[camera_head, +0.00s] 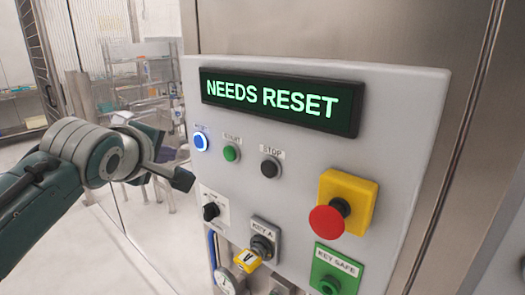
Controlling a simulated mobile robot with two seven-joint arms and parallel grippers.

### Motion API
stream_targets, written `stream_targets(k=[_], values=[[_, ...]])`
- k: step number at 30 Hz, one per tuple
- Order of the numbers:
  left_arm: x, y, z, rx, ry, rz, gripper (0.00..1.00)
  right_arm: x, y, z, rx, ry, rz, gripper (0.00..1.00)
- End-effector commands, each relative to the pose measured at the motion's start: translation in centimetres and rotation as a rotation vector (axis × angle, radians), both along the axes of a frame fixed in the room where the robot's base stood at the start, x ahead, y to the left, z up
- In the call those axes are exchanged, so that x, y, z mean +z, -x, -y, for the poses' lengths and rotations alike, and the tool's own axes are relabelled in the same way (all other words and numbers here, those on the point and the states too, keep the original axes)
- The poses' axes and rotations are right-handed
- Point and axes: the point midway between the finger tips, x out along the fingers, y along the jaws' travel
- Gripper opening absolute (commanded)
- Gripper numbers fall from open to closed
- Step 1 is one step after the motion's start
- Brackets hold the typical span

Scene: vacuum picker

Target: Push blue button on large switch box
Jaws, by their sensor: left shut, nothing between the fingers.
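The large switch box (300,165) is a light grey panel on a metal cabinet. Its dark display (282,99) reads "NEEDS RESET" in green letters. The blue button (200,141) is a round lit button with a white centre, near the panel's left edge below the display. My left gripper (186,179) comes in from the left and is shut with nothing in it. Its tip appears just below and left of the blue button in the picture; the gap in depth is hard to judge. The blue button is not covered. My right gripper is not in view.
Right of the blue button are a green button (231,153) and a black button (270,167). A red mushroom button (327,220) on a yellow base sticks out at the right. Below are a black knob (211,211), a key switch (262,246) and a green key safe (334,272).

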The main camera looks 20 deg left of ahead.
Motion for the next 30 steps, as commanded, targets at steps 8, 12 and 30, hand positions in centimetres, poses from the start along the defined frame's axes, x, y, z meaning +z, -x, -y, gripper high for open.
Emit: stream_targets(k=[8, 12, 30], values=[[-0.2, -2.6, 1.1, 0.001, 0.002, 0.001, 0.00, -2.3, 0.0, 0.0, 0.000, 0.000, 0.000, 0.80], [-0.1, -3.0, 1.3, 0.000, 0.000, 0.000, 0.00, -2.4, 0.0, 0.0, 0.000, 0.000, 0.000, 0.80], [0.0, -3.0, 1.3, 0.000, 0.000, 0.000, 0.00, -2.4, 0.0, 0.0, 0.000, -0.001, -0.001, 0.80]])
